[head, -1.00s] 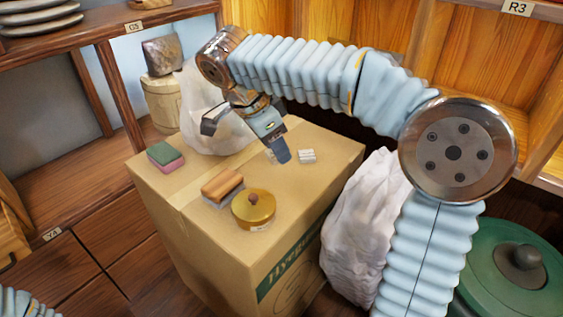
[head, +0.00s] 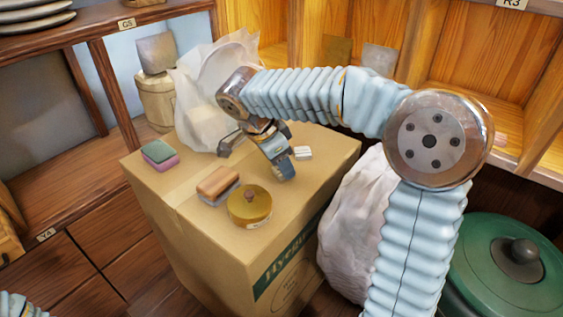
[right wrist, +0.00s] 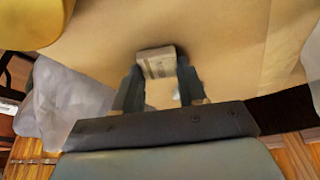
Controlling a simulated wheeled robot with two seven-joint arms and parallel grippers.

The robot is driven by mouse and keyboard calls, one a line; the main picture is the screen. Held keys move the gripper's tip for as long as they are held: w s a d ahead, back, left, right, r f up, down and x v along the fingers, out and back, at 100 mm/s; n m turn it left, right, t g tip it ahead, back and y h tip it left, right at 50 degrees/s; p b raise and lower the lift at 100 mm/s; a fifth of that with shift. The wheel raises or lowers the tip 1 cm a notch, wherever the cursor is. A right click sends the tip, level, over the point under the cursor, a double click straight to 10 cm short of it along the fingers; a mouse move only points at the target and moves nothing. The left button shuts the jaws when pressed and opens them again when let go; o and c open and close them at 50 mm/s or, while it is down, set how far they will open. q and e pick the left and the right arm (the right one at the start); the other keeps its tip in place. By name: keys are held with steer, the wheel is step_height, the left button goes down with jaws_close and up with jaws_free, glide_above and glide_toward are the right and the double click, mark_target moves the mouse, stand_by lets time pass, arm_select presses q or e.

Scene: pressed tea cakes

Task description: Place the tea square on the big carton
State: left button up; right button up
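The big carton (head: 180,230) is a tan box with green print on its front. A small pale block, by its look the tea square (head: 303,153), lies on its top. My right gripper (head: 283,168) is low over the carton top, just left of the block in the head view. In the right wrist view the block (right wrist: 157,62) is at the tips of the two dark fingers (right wrist: 160,80), which stand apart; whether they touch it I cannot tell. My left gripper is out of view; only a bit of that arm shows at lower left.
On the carton also lie a green and pink block (head: 159,154), an orange-brown block (head: 218,183) and a round brass tin (head: 250,205). A white bag (head: 205,85) stands behind, a pale sack (head: 350,225) and a green lidded pot (head: 510,275) at right.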

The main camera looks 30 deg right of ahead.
steer(key=o, duration=0.5)
steer(key=shift+c, duration=0.2)
steer(key=shift+r+p, duration=0.25)
steer(key=shift+p, duration=0.05)
steer(key=p+v, duration=0.1)
steer(key=v, duration=1)
steer(key=shift+a+r, duration=0.25)
steer(key=shift+r, duration=0.1)
